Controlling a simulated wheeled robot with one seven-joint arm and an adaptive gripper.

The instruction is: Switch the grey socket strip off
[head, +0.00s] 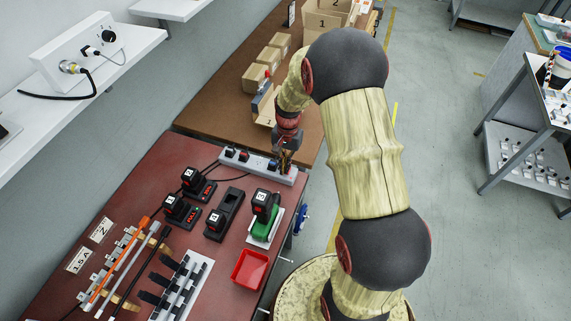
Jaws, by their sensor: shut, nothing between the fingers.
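The grey socket strip (258,165) lies along the far edge of the red bench, with dark plugs in its left part and cables running off to the left. My gripper (284,160) is shut and empty, pointing down at the strip's right part. I cannot tell whether it touches the strip. The strip's switch is not clearly visible; the fingers cover part of that end.
The red bench (150,205) holds chargers with batteries (196,182), a green-based device (265,215), a red tray (250,270) and a rack of tools (125,260). Cardboard boxes (270,60) stand on the brown table behind. A wall shelf (100,65) is at left.

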